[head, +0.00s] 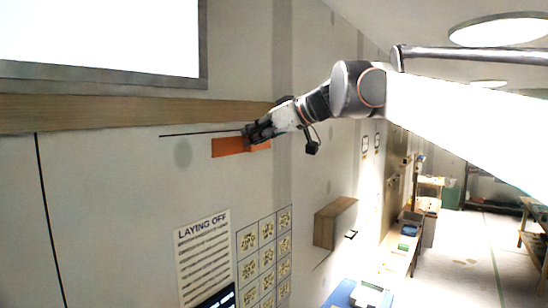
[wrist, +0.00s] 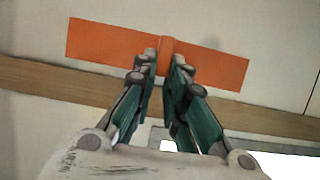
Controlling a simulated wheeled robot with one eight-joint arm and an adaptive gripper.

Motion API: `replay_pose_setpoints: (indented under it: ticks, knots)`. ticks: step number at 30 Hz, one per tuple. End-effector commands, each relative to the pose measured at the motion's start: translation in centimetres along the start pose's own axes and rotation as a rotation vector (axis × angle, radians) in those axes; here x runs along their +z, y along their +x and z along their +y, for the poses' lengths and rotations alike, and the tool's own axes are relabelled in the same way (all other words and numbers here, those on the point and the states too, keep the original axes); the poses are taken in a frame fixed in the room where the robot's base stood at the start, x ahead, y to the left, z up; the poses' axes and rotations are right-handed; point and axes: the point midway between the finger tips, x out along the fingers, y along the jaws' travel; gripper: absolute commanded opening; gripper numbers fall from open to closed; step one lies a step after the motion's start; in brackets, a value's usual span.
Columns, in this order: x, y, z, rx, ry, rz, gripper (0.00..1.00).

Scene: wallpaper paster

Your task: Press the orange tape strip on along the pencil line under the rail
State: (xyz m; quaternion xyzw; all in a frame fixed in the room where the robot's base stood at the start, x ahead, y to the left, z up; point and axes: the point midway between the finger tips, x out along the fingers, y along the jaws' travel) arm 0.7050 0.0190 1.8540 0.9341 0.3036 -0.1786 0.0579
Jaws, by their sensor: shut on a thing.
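The orange tape strip (head: 228,148) is at the wall below the wooden rail (head: 130,111). In the wrist view, the strip (wrist: 105,42) runs roughly parallel to the rail (wrist: 60,82), with a gap between them. My gripper (head: 250,135) is shut on a raised orange ridge at the strip's middle; the wrist view shows both fingers (wrist: 166,60) beside it. The dark pencil line (head: 195,133) runs under the rail, and the strip's visible left part is just below it. My gripper hides the line's right part. I cannot tell whether the strip touches the wall.
A framed bright panel (head: 100,45) is above the rail. A "LAYING OFF" poster (head: 204,260) and a picture grid (head: 264,260) are lower on the wall. A wooden wall box (head: 333,222) juts out to the right. The wall left of the strip is clear.

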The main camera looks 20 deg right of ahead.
Motion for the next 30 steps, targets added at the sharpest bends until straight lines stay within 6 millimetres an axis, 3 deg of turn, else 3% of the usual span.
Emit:
replay_pose_setpoints:
  ticks: [8, 30]
  knots:
    - [-0.3, 0.5, -0.3, -0.001, -0.001, 0.0, 0.0]
    - [-3.1, 7.5, -0.1, -0.001, 0.0, 0.0, 0.0]
